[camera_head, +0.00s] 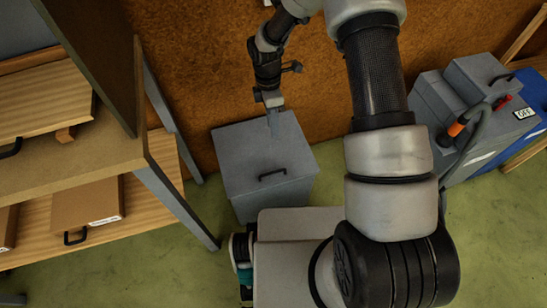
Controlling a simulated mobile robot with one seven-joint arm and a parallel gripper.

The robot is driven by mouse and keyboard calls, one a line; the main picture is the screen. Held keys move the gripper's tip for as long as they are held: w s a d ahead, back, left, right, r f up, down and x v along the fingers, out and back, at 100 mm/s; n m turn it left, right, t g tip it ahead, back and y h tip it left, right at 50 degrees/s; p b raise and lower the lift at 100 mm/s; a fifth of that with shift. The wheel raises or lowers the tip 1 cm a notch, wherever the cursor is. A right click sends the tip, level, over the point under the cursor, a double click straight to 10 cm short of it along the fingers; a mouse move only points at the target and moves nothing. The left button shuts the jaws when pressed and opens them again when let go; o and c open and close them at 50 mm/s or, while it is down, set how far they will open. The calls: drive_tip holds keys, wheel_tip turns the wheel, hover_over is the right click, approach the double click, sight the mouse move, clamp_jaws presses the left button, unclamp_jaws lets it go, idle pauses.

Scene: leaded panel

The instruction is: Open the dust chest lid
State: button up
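A grey chest (240,206), which looks like the dust chest, stands on the floor against the brown wall. Its flat grey lid (240,150) appears closed, with a dark bar handle (272,174) near the front edge. My gripper (273,103) is at the back edge of the lid, on the far side from the handle. The fingertips are small and seen from above, so I cannot tell whether they are open or touching the lid. Nothing is visibly held.
A wooden bench with shelves (95,150) stands close on the left. A grey unit (440,105) with an "OFF" sign, a hose and an orange part stands at right, beside a blue box (535,95). Green floor (345,150) shows between chest and unit.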

drive_tip(key=b, duration=0.4)
hover_over(274, 175)
drive_tip(key=shift+n, duration=0.4)
wheel_tip(274, 175, down, 21)
drive_tip(key=shift+r, duration=0.15)
clamp_jaws()
